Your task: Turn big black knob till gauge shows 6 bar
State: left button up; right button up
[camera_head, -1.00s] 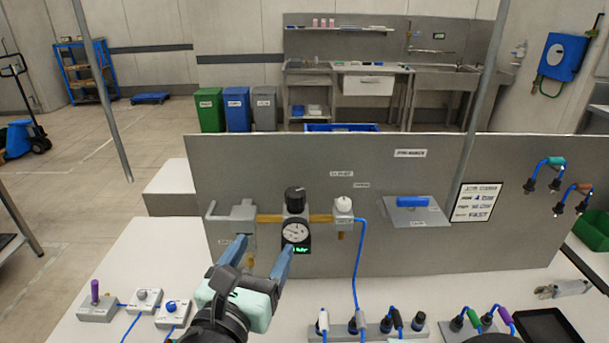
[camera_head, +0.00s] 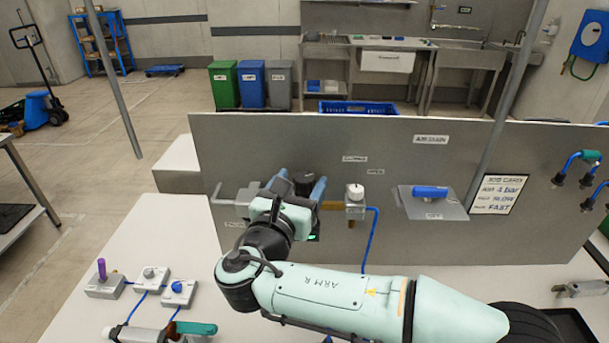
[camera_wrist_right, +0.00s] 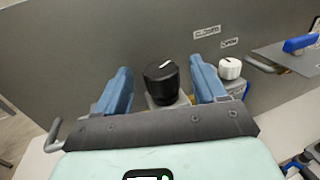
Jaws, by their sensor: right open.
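The big black knob (camera_head: 305,184) sits on top of the regulator on the grey panel. In the right wrist view the knob (camera_wrist_right: 161,82) has a white mark pointing up and slightly right. My right gripper (camera_head: 300,188) is open, its blue fingers on either side of the knob. In the right wrist view, gaps show between the knob and both fingers of my right gripper (camera_wrist_right: 161,88). My left gripper is not in view.
A white knob (camera_head: 355,192) stands close to the right of the black knob. Further right are a blue-handled plate (camera_head: 429,192) and a job card (camera_head: 499,194). Small boxes with knobs (camera_head: 150,280) and a green-handled fitting (camera_head: 195,329) lie at the left front.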

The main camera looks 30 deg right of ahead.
aim_at(302, 176)
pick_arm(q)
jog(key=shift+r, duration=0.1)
pick_arm(e)
jog(key=shift+x, duration=1.5)
